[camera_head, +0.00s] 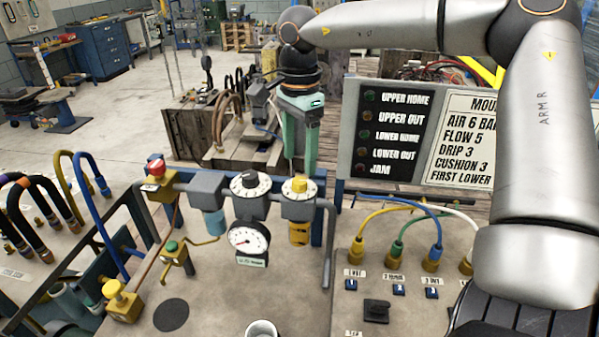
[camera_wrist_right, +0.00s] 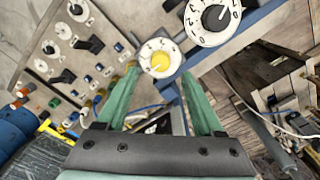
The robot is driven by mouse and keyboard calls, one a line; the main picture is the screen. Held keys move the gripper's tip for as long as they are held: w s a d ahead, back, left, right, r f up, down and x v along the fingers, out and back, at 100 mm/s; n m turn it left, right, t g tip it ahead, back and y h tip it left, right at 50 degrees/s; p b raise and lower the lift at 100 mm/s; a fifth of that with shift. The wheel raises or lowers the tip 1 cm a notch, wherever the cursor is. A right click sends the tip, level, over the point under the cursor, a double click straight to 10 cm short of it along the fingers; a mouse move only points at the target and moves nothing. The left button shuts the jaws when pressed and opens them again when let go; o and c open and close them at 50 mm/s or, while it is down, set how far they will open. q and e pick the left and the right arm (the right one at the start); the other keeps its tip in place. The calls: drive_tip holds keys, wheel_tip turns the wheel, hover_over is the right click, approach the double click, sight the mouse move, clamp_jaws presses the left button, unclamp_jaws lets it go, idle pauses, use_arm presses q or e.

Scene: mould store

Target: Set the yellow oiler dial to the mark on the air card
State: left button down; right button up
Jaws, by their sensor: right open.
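The yellow oiler dial (camera_head: 299,185) is a yellow knob on a white numbered disc, on top of the right-hand grey unit of the air line. It also shows in the right wrist view (camera_wrist_right: 160,62), beyond my fingertips; its exact setting is too small to read. My right gripper (camera_head: 300,165) has green fingers pointing down just above and behind the dial. In the wrist view they are spread on either side of the knob, open and empty. The white card (camera_head: 467,140) reads AIR 6, FLOW 5, DRIP 3, CUSHION 3; my right arm covers its right side. My left gripper is out of view.
A black-knobbed dial (camera_head: 249,183) stands close to the left of the yellow one, above a round gauge (camera_head: 249,238). A red-topped valve (camera_head: 156,168) is farther left. Hoses and plugs (camera_head: 431,258) fill the right bench, with a dark signal panel (camera_head: 388,135) behind.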

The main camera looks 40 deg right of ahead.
sight(300, 180)
wheel_tip(300, 180, down, 5)
drive_tip(key=shift+f, duration=0.1)
idle(0.3)
clamp_jaws()
idle(0.4)
